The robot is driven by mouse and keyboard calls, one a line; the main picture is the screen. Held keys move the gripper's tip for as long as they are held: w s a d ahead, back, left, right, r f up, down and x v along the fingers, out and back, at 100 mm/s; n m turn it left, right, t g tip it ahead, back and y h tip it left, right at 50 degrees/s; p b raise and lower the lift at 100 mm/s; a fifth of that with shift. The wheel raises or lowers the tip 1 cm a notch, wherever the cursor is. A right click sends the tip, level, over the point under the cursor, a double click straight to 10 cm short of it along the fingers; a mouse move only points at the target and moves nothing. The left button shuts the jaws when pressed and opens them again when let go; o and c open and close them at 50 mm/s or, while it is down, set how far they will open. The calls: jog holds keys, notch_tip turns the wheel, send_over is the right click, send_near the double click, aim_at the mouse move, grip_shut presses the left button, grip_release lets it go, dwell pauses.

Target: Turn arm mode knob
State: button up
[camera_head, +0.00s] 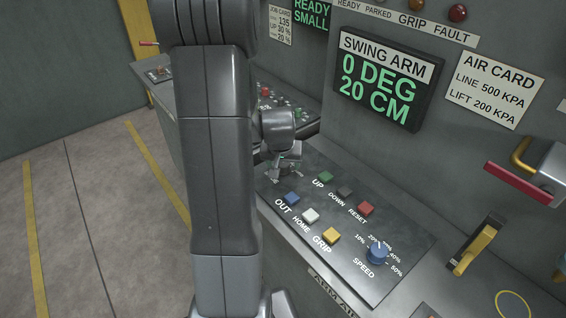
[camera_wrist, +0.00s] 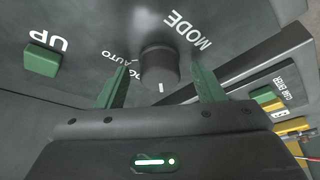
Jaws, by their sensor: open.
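The dark round mode knob (camera_wrist: 158,66) stands on the black panel in the wrist view, near the MODE and AUTO lettering. A short white mark on it points toward the bottom of that picture. My gripper (camera_wrist: 161,86) is open, with one green finger on each side of the knob. Gaps show between the fingers and the knob; whether the tips touch it I cannot tell. In the head view my gripper (camera_head: 283,175) is low over the left part of the arm panel (camera_head: 400,235), and the knob is hidden there.
A green UP button (camera_wrist: 42,59) lies left of the knob; OUT (camera_head: 291,198), HOME (camera_head: 310,215) and GRIP (camera_head: 331,235) buttons and a blue SPEED knob (camera_head: 377,252) are nearby. The swing arm display (camera_head: 383,80) reads 0 DEG, 20 CM. A yellow-handled lever (camera_head: 476,246) stands right.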

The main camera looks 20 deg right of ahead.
jog(key=c, duration=1)
jog(key=shift+f+m+b, duration=0.25)
jog(key=shift+m+b, duration=0.05)
jog(key=shift+b, duration=0.7)
jog(key=shift+w+f+m+h+b, duration=0.1)
jog(key=shift+m+h+b, duration=0.3)
jog(key=shift+b, duration=0.8)
jog(key=shift+o, duration=0.2)
jog(key=m+g+b, duration=0.1)
jog(key=m+b, duration=0.1)
jog(key=b, duration=0.2)
jog(key=shift+a, duration=0.1)
jog(key=m+h+b, duration=0.1)
jog(key=m+b, duration=0.1)
jog(key=b, duration=0.1)
jog(key=shift+m+g, duration=0.3)
jog(key=shift+r+m+g+b, duration=0.3)
jog(key=shift+m+g+b, duration=0.2)
jog(key=shift+m+b, duration=0.8)
